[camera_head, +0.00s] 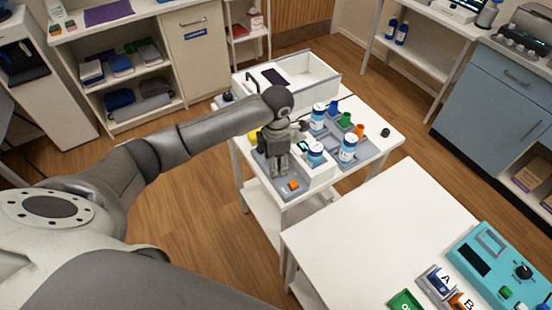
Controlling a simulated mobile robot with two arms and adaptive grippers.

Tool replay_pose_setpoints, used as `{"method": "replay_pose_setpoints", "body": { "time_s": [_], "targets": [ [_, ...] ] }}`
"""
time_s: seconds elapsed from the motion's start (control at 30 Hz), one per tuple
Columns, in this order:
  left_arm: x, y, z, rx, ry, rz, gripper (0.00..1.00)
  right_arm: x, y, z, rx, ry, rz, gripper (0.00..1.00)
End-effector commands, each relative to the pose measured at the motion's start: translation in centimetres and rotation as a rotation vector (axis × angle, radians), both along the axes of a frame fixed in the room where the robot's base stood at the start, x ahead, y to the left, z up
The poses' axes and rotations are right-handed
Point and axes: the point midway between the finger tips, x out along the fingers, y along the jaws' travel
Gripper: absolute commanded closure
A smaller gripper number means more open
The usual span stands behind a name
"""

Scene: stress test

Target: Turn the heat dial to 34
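My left arm reaches in from the left, and my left gripper (278,172) points down over the near left part of the small white table. Its fingers look close together, but their gap is too small to judge. Below it is a grey base (281,192) with an orange button (293,185). A white unit with a small dark display (303,146) stands just right of the gripper, partly hidden by it. A black dial (523,271) sits on a teal device (492,262) at the lower right, far from the gripper. No number or heat label is readable. My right gripper is not in view.
White bottles with blue labels (348,147) and coloured cups (345,120) stand in grey trays right of the gripper. A white open bin (312,75) is behind. A larger white table (370,235) is mostly bare, with labelled blocks (440,281) near the teal device.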

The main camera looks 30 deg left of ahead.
Motion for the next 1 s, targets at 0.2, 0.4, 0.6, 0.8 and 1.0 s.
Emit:
{"method": "replay_pose_setpoints", "body": {
  "time_s": [0.2, 0.4, 0.6, 0.8, 1.0],
  "targets": [
    [0.0, 0.0, 0.0, 0.0, 0.0, 0.0, 0.66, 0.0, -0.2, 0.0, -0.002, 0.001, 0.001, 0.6],
    [0.0, 0.0, 0.1, 0.0, 0.0, 0.0, 0.91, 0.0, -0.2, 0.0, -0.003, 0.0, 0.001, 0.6],
    [0.0, 0.0, 0.0, 0.0, 0.0, -0.007, 0.96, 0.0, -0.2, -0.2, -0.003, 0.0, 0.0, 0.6],
    [0.1, 0.1, -0.2, 0.001, -0.002, -0.063, 0.96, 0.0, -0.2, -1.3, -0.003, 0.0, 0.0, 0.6],
    [0.2, 0.1, -0.4, 0.002, -0.005, -0.192, 0.96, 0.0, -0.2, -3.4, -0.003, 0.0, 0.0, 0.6]
  ]
}}
